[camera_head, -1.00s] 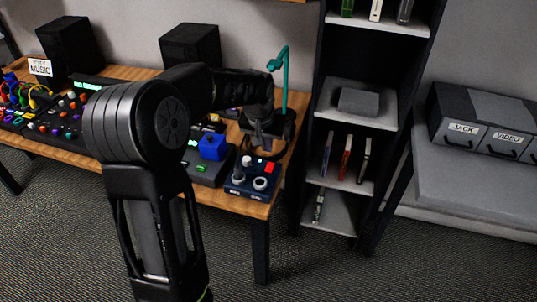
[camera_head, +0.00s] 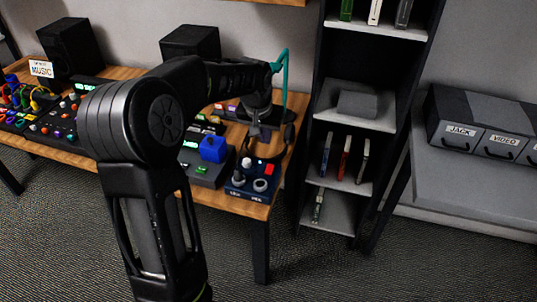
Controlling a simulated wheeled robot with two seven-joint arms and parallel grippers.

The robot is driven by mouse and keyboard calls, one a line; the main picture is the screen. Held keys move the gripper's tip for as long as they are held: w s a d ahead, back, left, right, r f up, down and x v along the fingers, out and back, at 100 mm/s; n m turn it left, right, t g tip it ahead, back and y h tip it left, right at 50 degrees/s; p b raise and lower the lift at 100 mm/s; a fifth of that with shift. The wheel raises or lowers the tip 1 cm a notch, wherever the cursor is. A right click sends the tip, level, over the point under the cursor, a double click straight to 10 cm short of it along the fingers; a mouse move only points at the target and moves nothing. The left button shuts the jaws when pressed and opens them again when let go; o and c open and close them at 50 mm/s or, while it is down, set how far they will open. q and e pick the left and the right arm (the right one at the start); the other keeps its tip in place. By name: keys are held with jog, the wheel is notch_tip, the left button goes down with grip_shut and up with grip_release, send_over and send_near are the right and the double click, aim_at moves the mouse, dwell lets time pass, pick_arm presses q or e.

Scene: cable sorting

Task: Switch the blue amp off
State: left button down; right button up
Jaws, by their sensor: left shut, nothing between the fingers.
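The blue amp (camera_head: 248,184) is a small dark blue box at the table's front right corner. Its top carries a red button (camera_head: 269,170), pale round knobs and a small light. My left arm reaches over the table from the left, and my left gripper (camera_head: 265,132) is above and behind the amp, apart from it. It is shut and empty; its dark fingertips are hard to make out against the black headphones (camera_head: 287,145) behind. My right gripper is out of view.
A teal stand (camera_head: 285,75) rises behind my gripper. A bright blue block (camera_head: 213,148) sits on a grey device (camera_head: 205,172) left of the amp. Mixers with coloured knobs and cables fill the table's left. A black shelf (camera_head: 312,130) stands close on the right.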

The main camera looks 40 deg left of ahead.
aim_at(270, 167)
pick_arm(q)
jog(key=shift+f, duration=0.2)
jog(key=x, duration=0.4)
jog(key=p+x, duration=0.1)
jog(key=x, duration=0.3)
jog(key=p+x, duration=0.1)
jog(key=x, duration=0.4)
jog(key=shift+s+d+f, duration=0.1)
jog(key=shift+s+f, duration=0.1)
jog(key=shift+s, duration=0.05)
jog(key=shift+f, duration=0.2)
jog(key=shift+w+f+b, duration=0.1)
jog(key=shift+f+b, duration=0.2)
jog(key=shift+b, duration=0.15)
jog(key=shift+r, duration=0.15)
